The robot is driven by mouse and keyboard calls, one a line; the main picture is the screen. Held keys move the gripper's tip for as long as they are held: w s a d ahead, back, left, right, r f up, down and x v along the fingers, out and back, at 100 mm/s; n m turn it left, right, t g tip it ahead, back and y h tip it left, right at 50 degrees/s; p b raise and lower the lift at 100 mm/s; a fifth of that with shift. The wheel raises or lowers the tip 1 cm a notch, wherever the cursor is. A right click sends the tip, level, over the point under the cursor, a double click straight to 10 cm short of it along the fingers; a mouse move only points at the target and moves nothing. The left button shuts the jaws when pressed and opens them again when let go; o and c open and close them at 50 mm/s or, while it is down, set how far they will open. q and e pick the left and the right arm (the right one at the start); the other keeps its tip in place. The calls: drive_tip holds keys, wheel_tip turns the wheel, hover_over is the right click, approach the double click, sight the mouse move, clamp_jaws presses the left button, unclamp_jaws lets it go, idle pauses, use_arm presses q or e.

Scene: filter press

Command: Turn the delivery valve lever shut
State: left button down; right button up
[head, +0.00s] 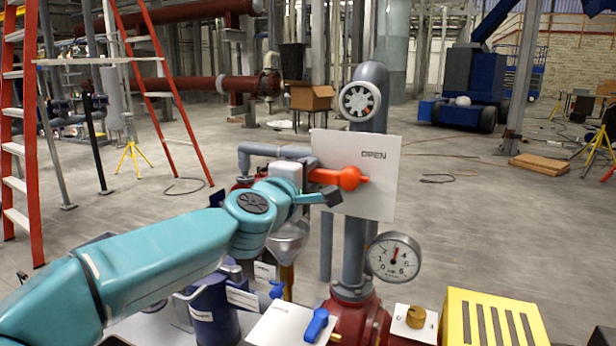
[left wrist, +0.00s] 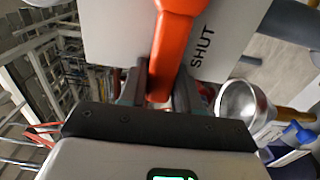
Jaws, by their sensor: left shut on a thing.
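The orange delivery valve lever (head: 340,177) lies about level in front of a white plate (head: 373,190). Its hub is at the right and its handle points left. The plate reads OPEN at its upper right; in the left wrist view, SHUT shows on the plate (left wrist: 228,22) beside the lever (left wrist: 170,45). My left gripper (head: 314,186) comes in from the left and is shut on the handle's end. In the left wrist view its fingers (left wrist: 160,88) stand on both sides of the handle. My right gripper is not in view.
A pressure gauge (head: 394,258) is below right. Blue levers (head: 316,324), a funnel (head: 289,240) and a yellow slotted box (head: 492,318) are close below. Open floor lies beyond.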

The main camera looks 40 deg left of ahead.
use_arm(q)
drive_tip(key=shift+d+f, duration=0.1)
drive_tip(key=shift+f, duration=0.05)
drive_tip(key=c, duration=0.9)
unclamp_jaws()
drive_tip(key=shift+s, duration=0.25)
drive_tip(key=p+v, duration=0.3)
drive_tip(key=v, duration=1.2)
drive_tip(key=shift+s, duration=0.4)
